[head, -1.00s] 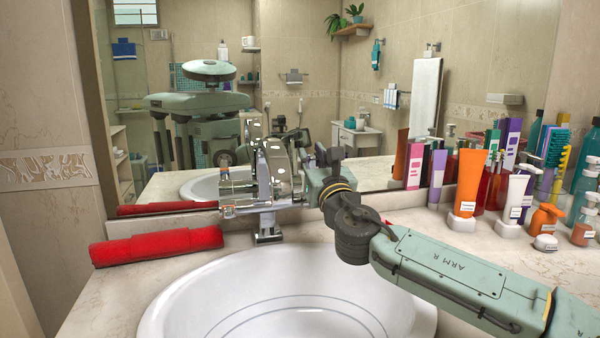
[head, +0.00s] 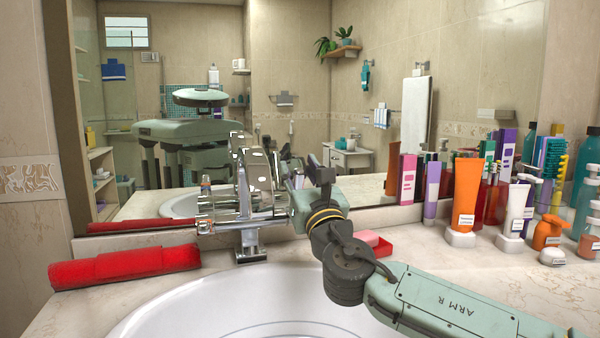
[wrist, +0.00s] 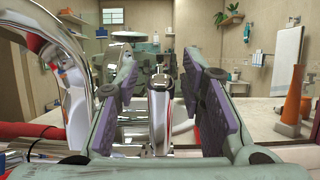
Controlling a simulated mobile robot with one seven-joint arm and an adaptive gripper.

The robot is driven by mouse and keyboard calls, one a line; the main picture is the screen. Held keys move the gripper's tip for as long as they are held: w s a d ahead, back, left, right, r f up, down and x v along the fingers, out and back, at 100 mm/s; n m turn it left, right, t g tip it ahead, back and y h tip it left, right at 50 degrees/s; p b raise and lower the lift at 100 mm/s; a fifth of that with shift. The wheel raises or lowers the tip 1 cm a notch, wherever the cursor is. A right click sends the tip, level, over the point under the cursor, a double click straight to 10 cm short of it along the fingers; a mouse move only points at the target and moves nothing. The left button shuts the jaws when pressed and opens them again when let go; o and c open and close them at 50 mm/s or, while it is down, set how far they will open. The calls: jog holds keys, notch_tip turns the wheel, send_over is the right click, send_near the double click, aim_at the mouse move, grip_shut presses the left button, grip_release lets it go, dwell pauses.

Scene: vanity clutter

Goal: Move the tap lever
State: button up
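The chrome tap (head: 249,240) stands at the back rim of the white sink, in front of the mirror. Its shiny body and lever overlap in the head view, so I cannot separate them clearly there. In the wrist view the chrome lever (wrist: 160,100) lies between my two purple-padded fingers. My gripper (wrist: 160,88) is open, with gaps visible on both sides of the lever. In the head view my gripper (head: 292,203) is right at the tap's right side, its fingers largely hidden by chrome. The curved chrome spout (wrist: 66,75) passes left of the fingers in the wrist view.
The white sink (head: 160,315) lies below my arm. A rolled red towel (head: 125,267) is at left. A red soap dish (head: 378,248) sits behind my arm. Several tubes and bottles, including an orange tube (head: 466,190), crowd the right. The mirror (head: 300,60) is close behind the tap.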

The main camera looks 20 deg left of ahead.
dwell(0.3)
jog(key=v, duration=0.7)
jog(key=shift+s, duration=0.2)
jog(key=shift+d, duration=0.15)
